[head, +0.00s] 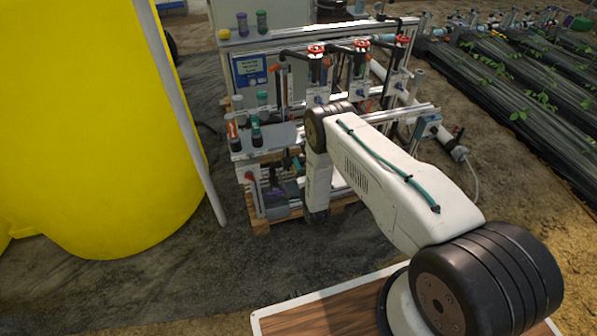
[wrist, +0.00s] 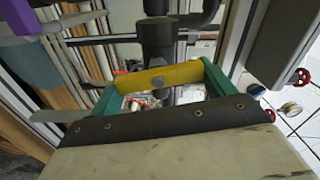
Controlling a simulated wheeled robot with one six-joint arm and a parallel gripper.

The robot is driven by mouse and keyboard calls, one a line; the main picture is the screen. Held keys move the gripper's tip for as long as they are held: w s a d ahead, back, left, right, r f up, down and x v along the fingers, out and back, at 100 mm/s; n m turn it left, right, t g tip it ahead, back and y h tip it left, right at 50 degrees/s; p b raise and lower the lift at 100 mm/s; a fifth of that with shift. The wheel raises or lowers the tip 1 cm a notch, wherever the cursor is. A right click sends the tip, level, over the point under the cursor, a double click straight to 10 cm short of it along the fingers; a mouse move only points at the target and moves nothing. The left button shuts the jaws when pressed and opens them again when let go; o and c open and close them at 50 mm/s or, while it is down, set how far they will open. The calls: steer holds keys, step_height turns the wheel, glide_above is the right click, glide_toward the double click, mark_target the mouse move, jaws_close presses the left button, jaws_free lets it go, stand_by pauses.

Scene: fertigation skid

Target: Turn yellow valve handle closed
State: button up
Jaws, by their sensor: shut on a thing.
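The yellow valve handle (wrist: 180,73) lies crosswise in the wrist view, slightly tilted, with a round bolt head near its middle. A dark valve body and pipe (wrist: 156,40) stand just beyond it. My gripper (wrist: 158,82) has green fingers, one at each end of the handle, and is shut on it. In the head view my white arm reaches down to the front of the skid. The gripper and the yellow handle are hidden behind the arm there.
The skid (head: 290,40) carries metal rails, red-knobbed valves (head: 316,50) and coloured-capped bottles. A large yellow tank (head: 90,120) stands at left with a slanting pale pole (head: 180,110) beside it. Open soil lies in front; planted rows (head: 530,85) are at right.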

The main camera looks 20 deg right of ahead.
steer(key=shift+f+m, duration=0.15)
steer(key=shift+m, duration=0.95)
steer(key=o, duration=0.9)
steer(key=shift+d, duration=0.1)
steer(key=s, duration=0.8)
